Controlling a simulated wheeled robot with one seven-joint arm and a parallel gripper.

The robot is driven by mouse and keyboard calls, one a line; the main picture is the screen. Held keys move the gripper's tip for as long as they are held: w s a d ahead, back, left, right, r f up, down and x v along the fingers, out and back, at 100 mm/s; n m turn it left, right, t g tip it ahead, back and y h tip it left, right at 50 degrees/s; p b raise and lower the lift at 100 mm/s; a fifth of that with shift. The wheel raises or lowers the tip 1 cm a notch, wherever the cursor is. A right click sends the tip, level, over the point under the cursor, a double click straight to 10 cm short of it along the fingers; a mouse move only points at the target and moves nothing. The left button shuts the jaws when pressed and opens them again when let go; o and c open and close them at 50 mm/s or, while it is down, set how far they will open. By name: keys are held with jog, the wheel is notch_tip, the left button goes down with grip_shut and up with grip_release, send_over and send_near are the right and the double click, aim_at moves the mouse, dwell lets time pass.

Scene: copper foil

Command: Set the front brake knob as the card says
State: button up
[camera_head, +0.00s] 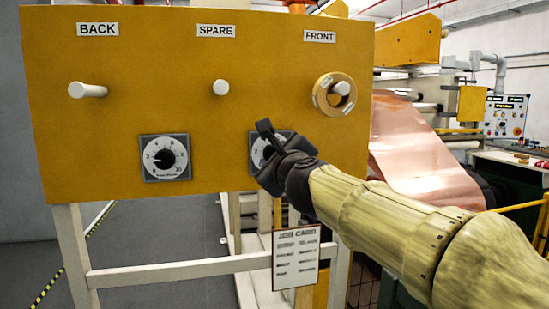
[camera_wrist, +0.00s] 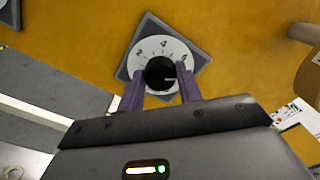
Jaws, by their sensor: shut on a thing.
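The front brake knob (camera_wrist: 160,72) is a black knob on a white numbered dial (camera_wrist: 150,50) with a grey square plate. My gripper (camera_wrist: 159,88) is shut on it, with one purple finger on each side. In the wrist view the knob's white mark points right, clockwise past the 6; the figure there is unclear. In the head view my gripper (camera_head: 268,148) hides much of this dial (camera_head: 257,141) on the yellow panel. The job card (camera_head: 296,258) hangs below the panel; its heading shows, but its lines are too small to read surely.
The yellow panel (camera_head: 230,105) carries pegs labelled BACK (camera_head: 92,90), SPARE (camera_head: 221,87) and FRONT (camera_head: 342,88), the last with a ring (camera_head: 323,97) around it. A second dial (camera_head: 150,168) is at lower left. Copper foil (camera_head: 415,155) runs at right behind my arm.

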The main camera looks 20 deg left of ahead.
jog(key=shift+f, duration=0.2)
jog(key=o, duration=1)
jog(key=shift+r, duration=0.1)
jog(key=shift+d, duration=0.1)
